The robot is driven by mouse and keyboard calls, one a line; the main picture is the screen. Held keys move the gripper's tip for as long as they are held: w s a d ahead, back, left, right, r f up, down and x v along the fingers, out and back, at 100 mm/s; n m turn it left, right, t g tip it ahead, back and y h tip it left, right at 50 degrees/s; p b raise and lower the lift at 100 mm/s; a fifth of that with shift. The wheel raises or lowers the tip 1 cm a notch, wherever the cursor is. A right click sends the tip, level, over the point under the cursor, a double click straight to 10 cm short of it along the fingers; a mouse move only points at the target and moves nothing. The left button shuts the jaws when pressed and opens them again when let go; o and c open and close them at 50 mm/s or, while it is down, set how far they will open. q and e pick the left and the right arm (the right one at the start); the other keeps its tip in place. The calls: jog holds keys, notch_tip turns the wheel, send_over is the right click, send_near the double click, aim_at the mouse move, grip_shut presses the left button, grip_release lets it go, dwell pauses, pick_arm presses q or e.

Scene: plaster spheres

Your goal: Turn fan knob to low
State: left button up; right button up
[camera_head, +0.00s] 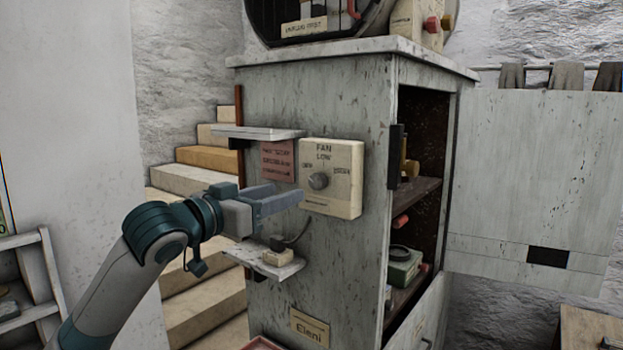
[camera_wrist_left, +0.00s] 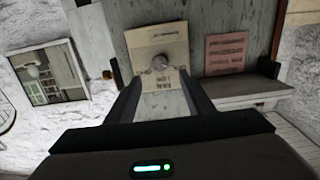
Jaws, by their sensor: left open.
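The fan control box (camera_head: 345,195) is a cream panel on the side of a grey cabinet, with the words FAN and LOW at its top. Its round grey knob (camera_head: 318,181) sits at the middle left of the panel. My left gripper (camera_head: 288,197) is open, just in front of the panel and a little to the left of the knob in the head view. In the left wrist view the panel (camera_wrist_left: 142,42) appears upside down, and the knob (camera_wrist_left: 160,61) shows between the fingers (camera_wrist_left: 150,82), beyond their tips. I cannot tell where the knob's pointer is set. My right gripper is not in view.
A small shelf (camera_head: 262,133) juts out above left of the panel, beside a pink sign (camera_head: 279,161). A lower shelf (camera_head: 266,262) holds a small block with a cord below my gripper. The grey cabinet (camera_head: 300,95) is open on its right side.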

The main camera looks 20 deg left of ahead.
aim_at(314, 183)
pick_arm(q)
jog(key=p+x, duration=0.3)
jog(key=x, duration=0.7)
jog(key=shift+w+d, duration=0.15)
jog(key=shift+w, duration=0.4)
jog(key=c, duration=1)
